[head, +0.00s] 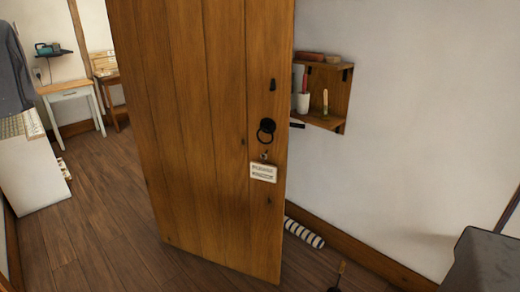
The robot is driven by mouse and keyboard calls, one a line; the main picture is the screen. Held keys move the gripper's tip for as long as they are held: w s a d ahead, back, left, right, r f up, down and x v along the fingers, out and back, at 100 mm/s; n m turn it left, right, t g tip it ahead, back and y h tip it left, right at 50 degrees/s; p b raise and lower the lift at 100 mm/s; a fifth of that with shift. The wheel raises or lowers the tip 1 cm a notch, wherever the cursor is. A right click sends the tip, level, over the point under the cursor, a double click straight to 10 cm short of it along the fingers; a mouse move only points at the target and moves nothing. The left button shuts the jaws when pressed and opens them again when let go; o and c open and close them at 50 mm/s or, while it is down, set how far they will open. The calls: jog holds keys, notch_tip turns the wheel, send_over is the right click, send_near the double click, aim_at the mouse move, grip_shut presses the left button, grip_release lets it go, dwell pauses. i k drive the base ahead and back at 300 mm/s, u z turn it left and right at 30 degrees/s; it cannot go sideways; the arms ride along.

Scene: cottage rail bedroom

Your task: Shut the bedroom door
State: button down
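The wooden bedroom door (205,130) stands ajar in the middle of the head view, made of brown vertical planks. A black ring handle (266,130) is on it near its right edge. A small white sign (263,172) with unreadable lettering hangs below the ring. The door's top and hinges are out of the picture. My gripper is not in view.
A small wall shelf (338,103) holding a few items is right of the door. A striped roll (304,233) lies on the floor by the skirting. A dark grey box-like object (485,262) is at lower right. Left are a small table (66,93), a white cabinet (35,175) and open floor (105,210).

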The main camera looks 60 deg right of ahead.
aim_at(196, 76)
jog(key=u, duration=0.25)
jog(key=k, duration=1.75)
jog(key=z, duration=0.6)
jog(key=i, duration=1)
jog(key=z, duration=0.05)
